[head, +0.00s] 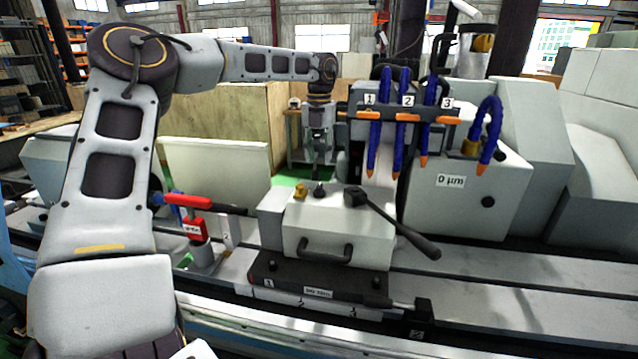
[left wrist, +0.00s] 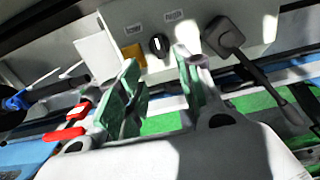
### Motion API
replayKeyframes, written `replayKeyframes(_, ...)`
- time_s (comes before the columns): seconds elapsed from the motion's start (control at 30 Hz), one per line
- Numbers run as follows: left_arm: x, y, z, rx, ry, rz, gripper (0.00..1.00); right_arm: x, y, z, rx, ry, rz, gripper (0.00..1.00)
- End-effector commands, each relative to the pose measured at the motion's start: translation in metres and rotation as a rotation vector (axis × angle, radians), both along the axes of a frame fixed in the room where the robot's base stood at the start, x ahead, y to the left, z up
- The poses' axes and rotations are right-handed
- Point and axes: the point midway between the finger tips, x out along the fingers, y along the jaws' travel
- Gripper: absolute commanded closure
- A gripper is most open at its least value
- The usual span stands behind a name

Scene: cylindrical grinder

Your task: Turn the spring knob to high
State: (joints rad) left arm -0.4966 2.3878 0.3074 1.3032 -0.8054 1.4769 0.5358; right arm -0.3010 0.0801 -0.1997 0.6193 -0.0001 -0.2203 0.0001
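The spring knob is a small black round knob (left wrist: 159,44) with a pale mark, on the light grey housing (left wrist: 207,12). It sits between two small labels whose text is too blurred to read surely; its setting is unclear. In the head view the knob (head: 318,190) is on top of the housing, beside a yellow part (head: 300,191). My left gripper (head: 320,160) points down above it. In the left wrist view its green-padded fingers (left wrist: 157,62) are apart with nothing between them, the knob just beyond the tips. My right gripper is out of view.
A black-handled lever (head: 395,220) stands right of the knob. Blue coolant hoses (head: 401,115) with orange nozzles hang further right. A red-handled lever (head: 188,201) is at left. A handle (head: 326,250) is on the housing's front.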

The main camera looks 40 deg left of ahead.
Motion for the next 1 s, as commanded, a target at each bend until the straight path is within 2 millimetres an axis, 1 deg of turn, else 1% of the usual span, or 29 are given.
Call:
replayKeyframes(0.1,-0.001,0.0,-0.017,-0.002,0.004,0.0,0.64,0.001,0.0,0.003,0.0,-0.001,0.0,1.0)
replayKeyframes(0.6,-0.001,0.0,-0.08,-0.001,0.003,0.0,0.64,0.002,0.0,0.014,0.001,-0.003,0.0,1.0)
replayKeyframes(0.8,0.0,0.0,-0.094,0.0,0.001,0.001,0.64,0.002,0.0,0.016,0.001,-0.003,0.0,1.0)
replayKeyframes(1.0,0.0,0.0,-0.098,0.0,0.0,0.001,0.64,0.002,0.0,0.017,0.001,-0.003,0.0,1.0)
